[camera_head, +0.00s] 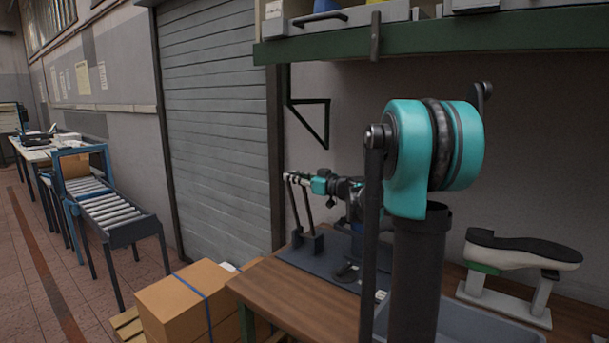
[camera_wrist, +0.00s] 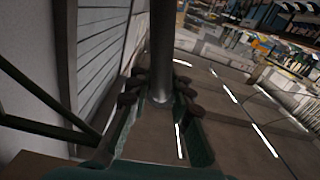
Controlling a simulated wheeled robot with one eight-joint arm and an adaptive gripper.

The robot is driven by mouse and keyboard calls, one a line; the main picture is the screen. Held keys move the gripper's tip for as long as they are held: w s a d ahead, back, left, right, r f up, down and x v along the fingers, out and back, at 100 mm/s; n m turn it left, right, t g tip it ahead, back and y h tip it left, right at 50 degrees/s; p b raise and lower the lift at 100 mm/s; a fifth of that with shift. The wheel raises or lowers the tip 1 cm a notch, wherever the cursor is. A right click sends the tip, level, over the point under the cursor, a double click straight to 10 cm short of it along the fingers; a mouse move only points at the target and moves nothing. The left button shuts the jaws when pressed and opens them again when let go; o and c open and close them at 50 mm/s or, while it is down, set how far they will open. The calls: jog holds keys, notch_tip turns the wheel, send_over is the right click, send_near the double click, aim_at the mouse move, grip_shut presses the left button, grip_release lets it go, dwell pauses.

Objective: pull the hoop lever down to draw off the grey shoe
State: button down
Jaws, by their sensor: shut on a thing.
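The hoop lever (camera_head: 308,210) stands on a dark base plate at the back of the wooden bench, its two dark arms rising from low blocks and leaning slightly left. My gripper (camera_head: 297,179) is at the top of the lever, shut on its crossbar. In the wrist view a grey round bar (camera_wrist: 162,50) runs between the fingers of my gripper (camera_wrist: 158,92). A pale shoe with a dark sole (camera_head: 525,250) sits sole up on a light stand at the right. I cannot tell if it is the grey shoe. My arm hides part of the bench middle.
The wooden bench (camera_head: 300,294) has a grey tray (camera_head: 480,325) at its front right. A green shelf (camera_head: 440,38) hangs above. Cardboard boxes (camera_head: 180,305) stand at the bench's left end, with a roller conveyor (camera_head: 110,208) further left. A roller shutter (camera_head: 220,130) is behind.

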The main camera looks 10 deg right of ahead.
jog(key=s+a+f+n, duration=0.8)
jog(key=s+a+f, duration=0.4)
jog(key=f, duration=0.3)
jog(key=shift+s+a+f+n, duration=0.15)
jog(key=shift+s+n, duration=0.15)
jog(key=c, duration=1.5)
grip_release()
jog(key=shift+f, duration=0.1)
jog(key=shift+o, duration=0.8)
jog(key=v, duration=1.2)
